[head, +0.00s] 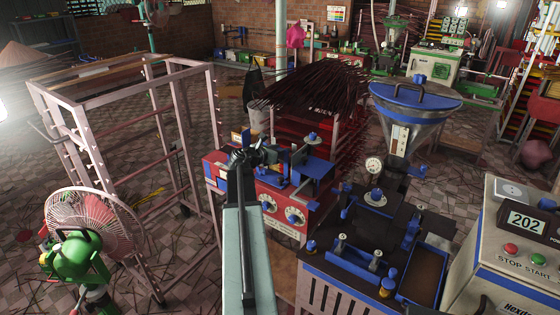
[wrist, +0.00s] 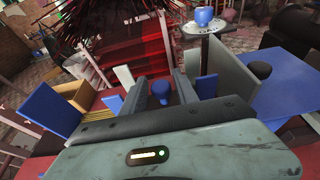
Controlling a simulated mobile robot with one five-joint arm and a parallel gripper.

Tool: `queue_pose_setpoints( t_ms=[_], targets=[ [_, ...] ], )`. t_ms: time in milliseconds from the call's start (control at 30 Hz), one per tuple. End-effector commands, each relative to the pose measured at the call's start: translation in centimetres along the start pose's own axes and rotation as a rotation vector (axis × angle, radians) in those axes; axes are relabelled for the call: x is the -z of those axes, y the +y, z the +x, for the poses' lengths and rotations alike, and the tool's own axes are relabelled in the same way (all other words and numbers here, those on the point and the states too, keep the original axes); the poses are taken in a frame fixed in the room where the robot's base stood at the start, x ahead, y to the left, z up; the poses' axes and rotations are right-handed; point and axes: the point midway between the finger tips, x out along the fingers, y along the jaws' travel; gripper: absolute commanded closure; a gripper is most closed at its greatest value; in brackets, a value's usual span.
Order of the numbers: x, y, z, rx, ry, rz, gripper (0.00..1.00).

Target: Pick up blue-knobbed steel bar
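A blue knob (wrist: 161,92) shows between my fingers in the wrist view. It looks like the top of the blue-knobbed steel bar, but the bar below it is hidden by my gripper body. My gripper (wrist: 162,85) is open, with one dark finger on each side of the knob and gaps showing; I cannot tell whether either touches. In the head view my gripper (head: 258,154) is over the red and blue machine (head: 262,190), and the knob cannot be made out there.
A round steel plate with a blue knob (wrist: 204,17) stands beyond, to the right. A blue plate (wrist: 128,98) and a wooden box (wrist: 86,97) are at left. A black table (head: 345,215) and a hopper (head: 408,110) stand at right.

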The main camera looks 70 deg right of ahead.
Motion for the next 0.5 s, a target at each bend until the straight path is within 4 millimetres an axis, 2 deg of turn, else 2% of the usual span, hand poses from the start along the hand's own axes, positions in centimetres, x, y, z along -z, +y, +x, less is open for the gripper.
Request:
queue_pose_setpoints(
  t_ms=[100, 167, 233, 500],
  targets=[
    [-0.05, -0.04, -0.10, 0.000, 0.000, 0.000, 0.64],
    [-0.06, -0.05, -0.10, 0.000, 0.000, 0.000, 0.78],
    [-0.06, -0.06, -0.11, 0.000, 0.000, 0.000, 0.98],
    [-0.08, -0.16, -0.03, 0.002, 0.000, 0.001, 1.00]
  ],
)
